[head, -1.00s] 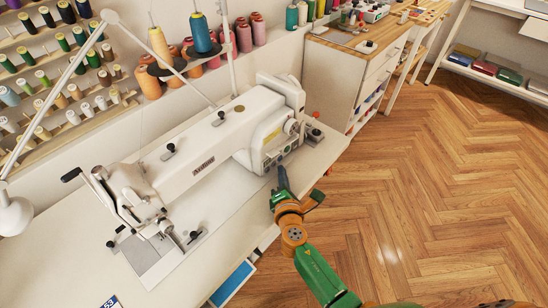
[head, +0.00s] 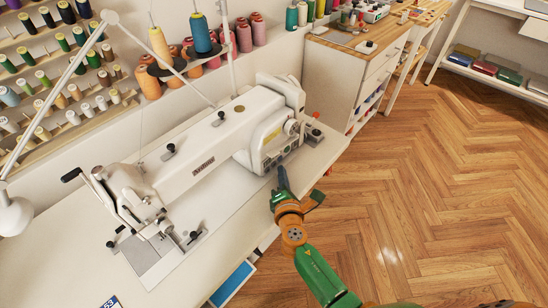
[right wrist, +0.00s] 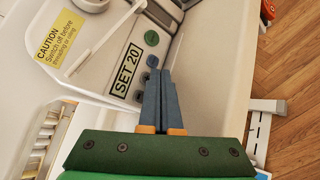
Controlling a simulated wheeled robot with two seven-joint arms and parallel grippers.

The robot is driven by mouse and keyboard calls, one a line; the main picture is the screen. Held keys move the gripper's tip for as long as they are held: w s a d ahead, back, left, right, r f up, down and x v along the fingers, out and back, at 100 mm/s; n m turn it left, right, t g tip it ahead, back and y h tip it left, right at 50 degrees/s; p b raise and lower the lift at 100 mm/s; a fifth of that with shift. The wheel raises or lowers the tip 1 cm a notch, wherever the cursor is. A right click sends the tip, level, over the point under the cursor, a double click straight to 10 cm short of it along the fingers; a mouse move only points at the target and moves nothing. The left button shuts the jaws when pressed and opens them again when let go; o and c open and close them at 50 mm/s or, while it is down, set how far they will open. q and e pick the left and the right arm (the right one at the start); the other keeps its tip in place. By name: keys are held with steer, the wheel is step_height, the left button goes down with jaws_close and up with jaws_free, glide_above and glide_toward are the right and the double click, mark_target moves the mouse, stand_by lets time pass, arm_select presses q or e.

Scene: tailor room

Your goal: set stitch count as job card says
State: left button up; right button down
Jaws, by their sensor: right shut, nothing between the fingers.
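The white sewing machine (head: 200,170) stands on the table, its control panel at its right end. In the right wrist view the panel (right wrist: 118,88) carries a label or display reading "SET 20" (right wrist: 126,71). A green round button (right wrist: 151,38) and several small dark buttons (right wrist: 145,77) sit beside it. My right gripper (head: 281,170) is shut and empty, its tips at the panel; it also shows in the right wrist view (right wrist: 160,72), close beside the dark buttons. I cannot tell whether it touches one. A card (head: 110,302) is cut off by the bottom edge, its figures unclear. My left gripper is out of view.
A yellow caution label (right wrist: 60,37) is on the machine. Thread cones (head: 160,45) stand behind it, and a spool rack (head: 60,90) is at the left. A lamp (head: 14,214) stands at the left edge. The wooden floor (head: 440,180) at the right is clear.

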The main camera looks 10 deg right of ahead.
stand_by(0.5)
steer(key=shift+w+a, duration=0.3)
steer(key=shift+w, duration=0.05)
steer(key=shift+w+a+b, duration=0.1)
steer(key=shift+w+b, duration=0.05)
steer(key=shift+b, duration=0.15)
stand_by(0.4)
steer(key=shift+s+d, duration=0.35)
steer(key=shift+s, duration=0.1)
steer(key=shift+s, duration=0.1)
